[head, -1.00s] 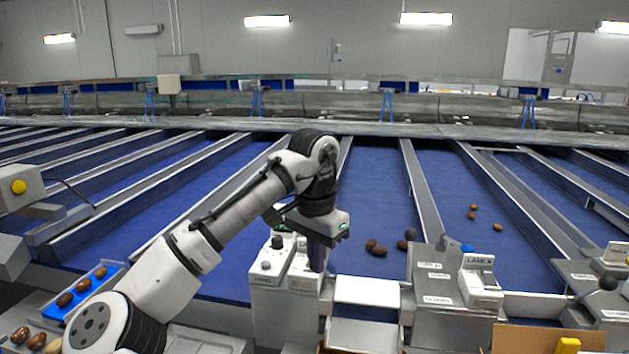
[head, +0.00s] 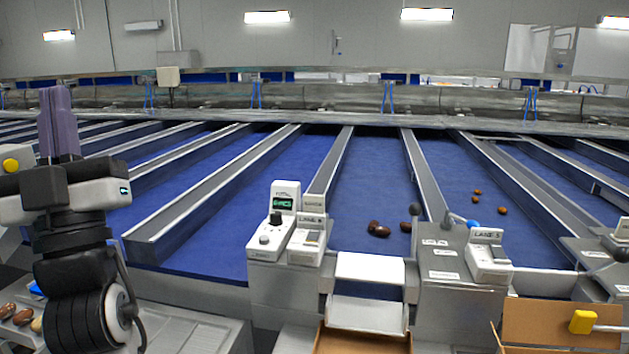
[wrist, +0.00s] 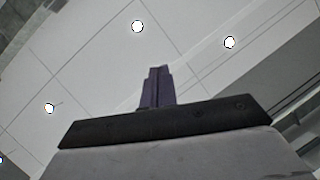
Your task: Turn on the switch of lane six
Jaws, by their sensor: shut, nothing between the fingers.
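My gripper (head: 58,122) is at the left of the head view, fingers pointing up, shut and empty, well away from the lane controls. Its purple fingers also show in the wrist view (wrist: 157,88), against the ceiling. A white control box (head: 270,240) with a black knob and a lit green display stands at the middle front. Beside it is a small labelled switch box (head: 305,240); its label is too small to read. To the right, another switch box (head: 488,258) carries a lane label whose number I cannot read surely. I cannot tell whether either switch is on.
Blue lanes with grey dividers run to the back.

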